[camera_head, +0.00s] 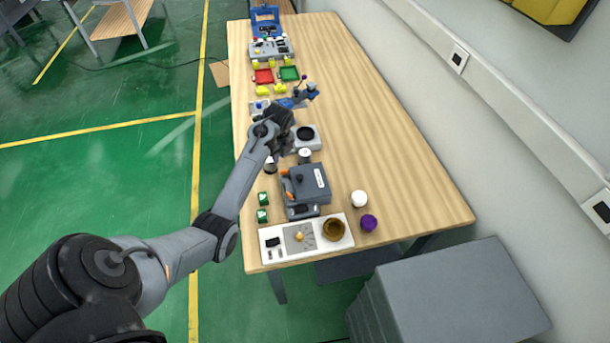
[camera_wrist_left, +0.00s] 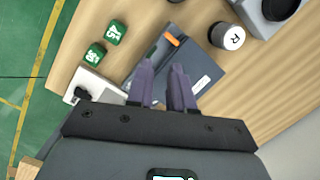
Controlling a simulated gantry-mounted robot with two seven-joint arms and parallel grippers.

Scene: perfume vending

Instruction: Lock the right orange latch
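A grey box (camera_head: 309,184) stands on the near part of the wooden table, with an orange latch (camera_head: 285,170) at its upper left edge and a second orange piece (camera_head: 289,198) lower on the same side. In the left wrist view the box (camera_wrist_left: 207,70) lies beyond my fingers, and one orange latch (camera_wrist_left: 172,39) shows just past them. The second orange piece is not visible there. My left gripper (camera_wrist_left: 162,80) points at the box with a gap between its fingers and nothing seen in it. In the head view its fingertips are hard to make out. My right gripper is not in view.
Two green cubes (camera_wrist_left: 105,44) sit left of the box. A white cylinder marked R (camera_wrist_left: 233,37) stands close by. A white tray (camera_head: 273,255) lies at the near table edge. White (camera_head: 359,198) and purple (camera_head: 369,222) round items stand right.

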